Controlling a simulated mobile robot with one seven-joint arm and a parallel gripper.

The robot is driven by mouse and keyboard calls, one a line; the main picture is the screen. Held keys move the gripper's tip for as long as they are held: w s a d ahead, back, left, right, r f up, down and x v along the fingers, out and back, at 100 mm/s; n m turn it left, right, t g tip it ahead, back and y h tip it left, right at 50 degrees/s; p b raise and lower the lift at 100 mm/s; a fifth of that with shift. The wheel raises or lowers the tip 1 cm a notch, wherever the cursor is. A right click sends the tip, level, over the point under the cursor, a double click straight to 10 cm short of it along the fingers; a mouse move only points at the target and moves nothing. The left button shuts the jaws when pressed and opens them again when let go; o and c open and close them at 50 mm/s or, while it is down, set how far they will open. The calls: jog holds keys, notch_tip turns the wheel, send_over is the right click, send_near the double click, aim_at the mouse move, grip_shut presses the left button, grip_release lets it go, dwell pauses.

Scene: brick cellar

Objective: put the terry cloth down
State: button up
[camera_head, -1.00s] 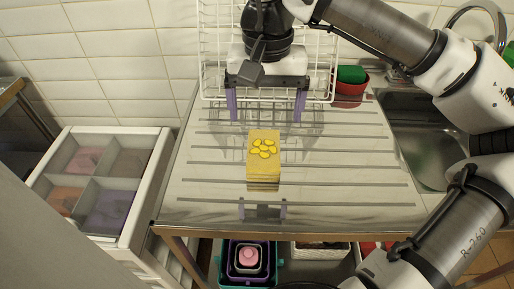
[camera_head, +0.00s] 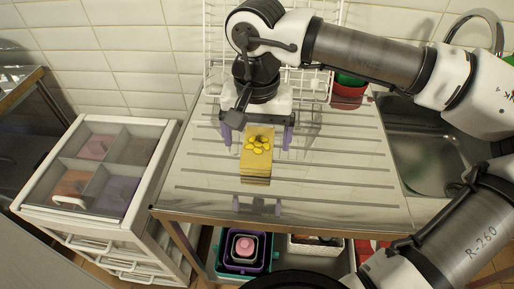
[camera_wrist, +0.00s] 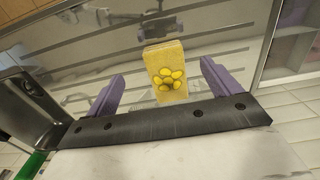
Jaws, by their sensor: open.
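The terry cloth looks to be the yellow folded block (camera_head: 256,165) with a pattern of yellow ovals on the steel draining board (camera_head: 325,190). It also shows in the wrist view (camera_wrist: 167,88), between my fingers. My gripper (camera_head: 257,138) is open above the far part of the cloth. Its purple fingers stand to the left and right, with a clear gap on each side. In the wrist view my gripper (camera_wrist: 163,82) holds nothing. How high the fingertips are above the board is hard to tell.
A white wire rack (camera_head: 330,62) stands behind my gripper by the tiled wall. A red bowl (camera_head: 348,95) and the sink (camera_head: 425,150) are to the right. A white drawer unit (camera_head: 90,222) with four compartments stands left. Nested containers (camera_head: 243,250) sit below. The board's front is clear.

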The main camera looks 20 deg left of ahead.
aim_at(256, 161)
notch_tip(256, 161, down, 3)
jog(key=shift+f, duration=0.2)
jog(key=shift+w+a+f+p, duration=0.15)
jog(key=shift+f+p, duration=0.25)
jog(key=shift+f, duration=0.95)
jog(key=shift+w+a+f+p, duration=0.15)
jog(key=shift+f+p, duration=0.2)
jog(key=shift+f, duration=1)
jog(key=c, duration=1)
